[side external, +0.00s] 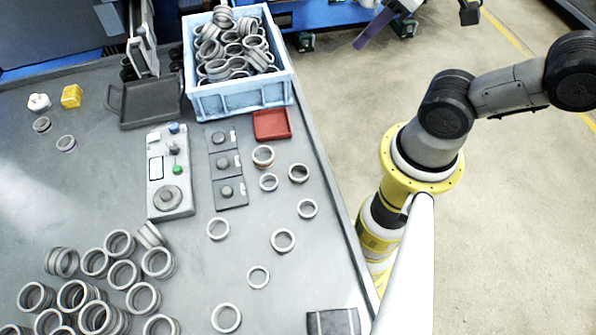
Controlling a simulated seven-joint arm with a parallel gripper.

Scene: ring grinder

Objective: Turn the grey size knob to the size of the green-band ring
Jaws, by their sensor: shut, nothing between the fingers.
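A light control box (155,185) stands on the grey bench, left of centre. At its near end is a large round grey knob (168,197); its pointer setting is too small to read. A green button (177,169) and a blue button (174,128) are on the same box. Several single rings lie to the right, among them one with a reddish band (263,156) and one with a dark inside (298,173). I cannot make out a green band on any ring. My gripper is outside this view; only arm links show at the right, away from the box.
A blue crate (240,97) full of rings stands behind, with a red tray (272,125) before it. Dark plates with small knobs (226,163) lie beside the box. Many rings (123,274) crowd the front left. A dark tray (150,103) is behind the box.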

